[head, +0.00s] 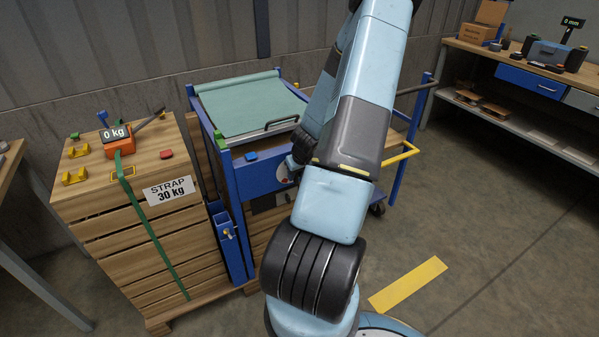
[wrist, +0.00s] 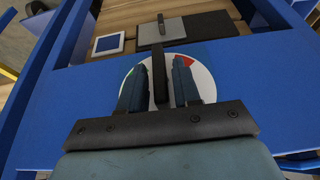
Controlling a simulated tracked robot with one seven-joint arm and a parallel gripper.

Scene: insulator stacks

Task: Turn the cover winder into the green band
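The cover winder (wrist: 159,62) is a dark upright bar in front of a white round dial (wrist: 152,69) on the blue frame panel. The dial has a red part (wrist: 196,59) at upper right and a small green band (wrist: 130,71) at the left, mostly behind a finger. My gripper (wrist: 158,85) has one blue finger on each side of the bar, with narrow gaps showing, so it looks open around it. In the head view my gripper (head: 293,168) is at the blue cart's front panel, and the arm hides most of the winder. The green cover (head: 248,105) lies over the cart top.
A wooden crate stack (head: 135,225) with a green strap, a "STRAP 30 kg" sign and an orange tensioner (head: 118,142) reading 0 kg stands left of the cart. A workbench (head: 530,75) is at the right. The floor at lower right is clear, with a yellow stripe (head: 408,285).

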